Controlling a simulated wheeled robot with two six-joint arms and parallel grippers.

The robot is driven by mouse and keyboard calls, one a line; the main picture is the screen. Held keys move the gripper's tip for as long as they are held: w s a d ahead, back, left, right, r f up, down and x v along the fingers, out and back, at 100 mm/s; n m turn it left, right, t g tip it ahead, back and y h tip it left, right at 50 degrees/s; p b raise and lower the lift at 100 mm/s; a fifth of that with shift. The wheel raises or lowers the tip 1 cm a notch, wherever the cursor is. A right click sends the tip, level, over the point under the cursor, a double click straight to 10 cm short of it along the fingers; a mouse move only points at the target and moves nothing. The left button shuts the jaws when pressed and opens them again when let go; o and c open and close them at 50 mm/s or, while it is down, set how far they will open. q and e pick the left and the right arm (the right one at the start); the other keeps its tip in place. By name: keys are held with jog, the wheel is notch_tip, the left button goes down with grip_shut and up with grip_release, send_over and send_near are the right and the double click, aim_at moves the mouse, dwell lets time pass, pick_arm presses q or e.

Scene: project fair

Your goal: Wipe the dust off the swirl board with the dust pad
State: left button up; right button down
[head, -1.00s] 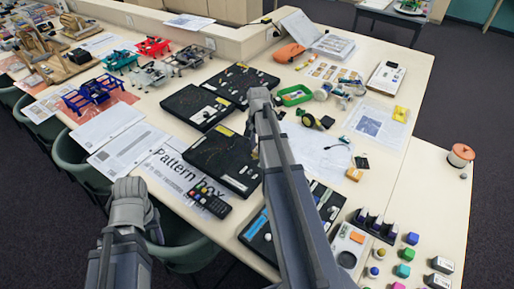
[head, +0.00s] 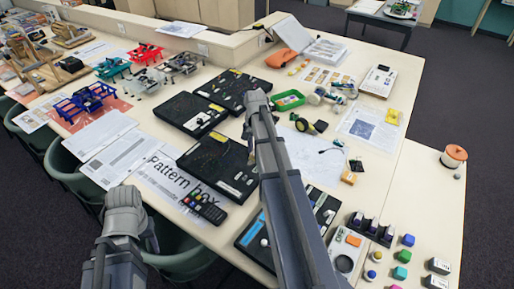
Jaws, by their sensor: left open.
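Several flat black boards lie on the pale table, one by the Pattern box sheet (head: 218,165), one behind it to the left (head: 190,114) and one further back (head: 233,90). Pale marks show on them, but I cannot tell which is the swirl board. My left gripper (head: 150,238) is open and partly hidden at the near edge. My right arm crosses the middle; its gripper, by the nearest board, is mostly hidden behind it.
A dark remote (head: 204,208) lies on the Pattern box sheet. A green tray (head: 288,100), a white-and-orange device (head: 347,249) and coloured cubes (head: 402,256) are on the right. Blue (head: 85,101) and red frames stand at the left. Green chairs (head: 80,185) line the near edge.

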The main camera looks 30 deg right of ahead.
jog(key=shift+s+a, duration=0.25)
jog(key=shift+a, duration=0.3)
jog(key=shift+s+a, duration=0.25)
jog(key=shift+a, duration=0.3)
jog(key=shift+a+f, duration=0.1)
jog(key=shift+s+a, duration=0.35)
jog(key=shift+a, duration=0.4)
jog(key=shift+s+a, duration=0.3)
jog(key=shift+a, duration=0.45)
jog(key=shift+r, duration=0.2)
notch_tip(320, 180, up, 6)
jog(key=p, duration=0.6)
notch_tip(320, 180, up, 3)
jog(key=p, duration=0.3)
